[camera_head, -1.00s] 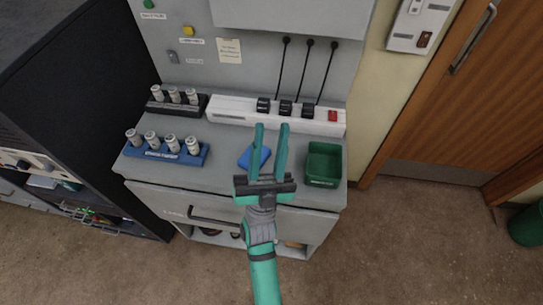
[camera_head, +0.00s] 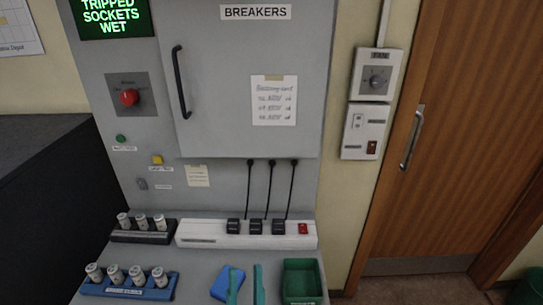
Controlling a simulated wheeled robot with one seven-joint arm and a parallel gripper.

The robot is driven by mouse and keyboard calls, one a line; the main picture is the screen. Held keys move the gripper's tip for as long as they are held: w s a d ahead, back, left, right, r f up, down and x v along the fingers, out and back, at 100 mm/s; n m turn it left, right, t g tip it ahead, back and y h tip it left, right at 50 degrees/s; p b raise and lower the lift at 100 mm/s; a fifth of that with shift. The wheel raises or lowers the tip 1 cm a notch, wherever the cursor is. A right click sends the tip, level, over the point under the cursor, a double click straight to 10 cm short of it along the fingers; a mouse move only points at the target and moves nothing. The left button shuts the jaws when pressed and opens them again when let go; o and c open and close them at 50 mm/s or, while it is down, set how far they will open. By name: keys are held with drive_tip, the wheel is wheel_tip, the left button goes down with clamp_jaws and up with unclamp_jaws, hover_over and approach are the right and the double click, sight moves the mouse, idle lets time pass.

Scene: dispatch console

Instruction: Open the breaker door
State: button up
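The breaker door (camera_head: 222,105) is a grey panel under a "BREAKERS" label (camera_head: 256,12). It looks shut. Its black vertical bar handle (camera_head: 180,82) is on the left side of the door. A handwritten paper (camera_head: 274,101) is taped on the door. My gripper (camera_head: 246,284) shows only as two teal fingertips at the bottom edge, well below the door and handle. The fingers are apart with nothing seen between them. The rest of my arm is out of view.
A power strip (camera_head: 205,240) with black plugs and cords stands below the door. A blue sponge-like block (camera_head: 222,287), a green bin (camera_head: 303,265) and racks of cylinders (camera_head: 130,292) are on the counter. A red knob (camera_head: 129,97) sits left of the handle.

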drive_tip(key=s+d+f+n+g+y, duration=0.15)
drive_tip(key=s+f+g, duration=0.25)
drive_tip(key=f, duration=0.4)
drive_tip(key=s+d+f+n+g, duration=0.3)
drive_tip(key=f+g, duration=0.1)
drive_tip(key=f, duration=0.5)
drive_tip(key=s+d+f+g+h, duration=0.2)
drive_tip(key=s+f+g, duration=0.4)
drive_tip(key=s+f, duration=0.4)
drive_tip(key=s+m+h, duration=0.1)
drive_tip(key=s, duration=0.2)
drive_tip(key=shift+s+d, duration=0.3)
drive_tip(key=shift+s+f+g, duration=0.25)
drive_tip(key=shift+s+g, duration=0.15)
clamp_jaws()
drive_tip(key=shift+w, duration=0.1)
